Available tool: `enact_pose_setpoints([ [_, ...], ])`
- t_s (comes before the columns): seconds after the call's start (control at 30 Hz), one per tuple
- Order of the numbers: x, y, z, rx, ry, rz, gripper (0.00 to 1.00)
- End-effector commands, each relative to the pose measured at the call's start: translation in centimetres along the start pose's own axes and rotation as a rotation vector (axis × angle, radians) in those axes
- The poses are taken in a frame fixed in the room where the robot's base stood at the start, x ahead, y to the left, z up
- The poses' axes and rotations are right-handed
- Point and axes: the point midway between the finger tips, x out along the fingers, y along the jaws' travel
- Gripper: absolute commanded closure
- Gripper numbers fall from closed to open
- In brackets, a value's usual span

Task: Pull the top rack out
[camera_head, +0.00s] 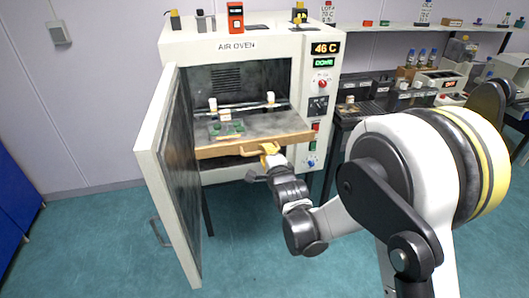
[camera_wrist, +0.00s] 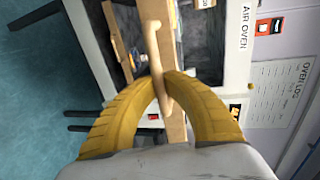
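The air oven (camera_head: 226,32) stands with its door (camera_head: 168,165) swung open to the left. The top rack has a tan wooden front board (camera_head: 225,149) with a bar handle (camera_head: 246,152), and its front juts out past the oven opening. A clear tray with green pieces (camera_head: 226,128) and small white-capped containers (camera_head: 213,104) show on or above the rack. My gripper (camera_head: 268,154) is at the handle's right part. In the wrist view, the yellow fingertips (camera_wrist: 168,76) close around the handle bar (camera_wrist: 154,45). The fingers hide part of the handle.
The oven display (camera_head: 325,48) reads 46 C. The open door stands left of the rack, with a handle (camera_head: 159,232) low on it. A dark bench (camera_head: 365,106) with bottles and trays is at the right. Blue-green floor (camera_head: 110,240) is clear in front and left.

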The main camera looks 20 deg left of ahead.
Motion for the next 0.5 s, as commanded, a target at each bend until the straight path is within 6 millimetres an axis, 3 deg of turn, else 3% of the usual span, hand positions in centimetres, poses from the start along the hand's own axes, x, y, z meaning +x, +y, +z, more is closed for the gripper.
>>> enact_pose_setpoints([
  [0.17,0.01,-0.21,0.01,0.0,0.0,-0.004,1.0],
  [0.3,0.0,-0.2,0.01,0.0,0.0,-0.004,0.66],
  [0.5,0.02,-0.17,0.01,0.0,0.0,-0.003,0.66],
])
